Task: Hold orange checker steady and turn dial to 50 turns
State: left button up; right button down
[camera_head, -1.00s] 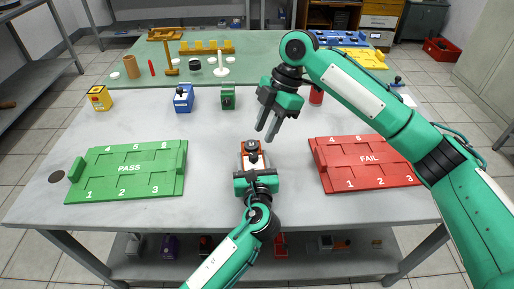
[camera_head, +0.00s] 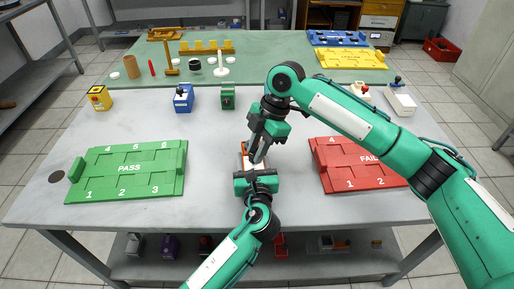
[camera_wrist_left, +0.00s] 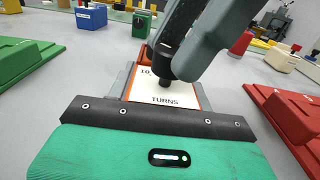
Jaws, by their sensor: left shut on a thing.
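The orange checker (camera_head: 241,158) stands near the front middle of the grey table, partly hidden by my grippers. In the left wrist view its white face (camera_wrist_left: 150,88) has an orange edge and shows "10" and "TURNS"; the rest of the reading is covered. My left gripper (camera_head: 256,176) is shut on the checker from the front. My right gripper (camera_head: 259,150) points down over the checker, its fingers at the dark dial (camera_wrist_left: 165,80). The fingers hide most of the dial, and I cannot tell whether they grip it.
A green PASS tray (camera_head: 130,170) lies left and a red FAIL tray (camera_head: 360,165) right. Behind stand a yellow block (camera_head: 99,98), a blue block (camera_head: 183,98), a green block (camera_head: 228,97) and white devices (camera_head: 400,100). Table around the checker is clear.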

pick_arm(q)
jog(key=shift+f, duration=0.1)
pick_arm(e)
jog(key=shift+m, duration=0.4)
jog(key=m+t, duration=0.1)
jog(key=m, duration=0.2)
jog(key=shift+s+m+t+y, duration=0.15)
jog(key=shift+m+t+y, duration=0.15)
jog(key=shift+m+t, duration=0.1)
jog(key=m, duration=0.1)
jog(key=m+t, duration=0.1)
jog(key=m, duration=0.1)
jog(key=m+t, duration=0.1)
jog(key=m, duration=0.1)
jog(key=shift+s, duration=0.25)
jog(key=m+t, duration=0.1)
jog(key=m, duration=0.2)
jog(key=m+h, duration=0.1)
jog(key=m, duration=0.1)
jog(key=shift+s+a+m+t, duration=0.15)
jog(key=shift+s+m+t, duration=0.05)
jog(key=shift+m+t, duration=0.2)
jog(key=shift+s+a+m+t+h, duration=0.1)
jog(key=shift+m+t+h, duration=0.3)
jog(key=shift+m, duration=0.75)
jog(key=shift+a+m+t+h, duration=0.1)
jog(key=shift+m+h, duration=0.5)
jog(key=shift+m, duration=0.55)
jog(key=c, duration=1.5)
grip_release()
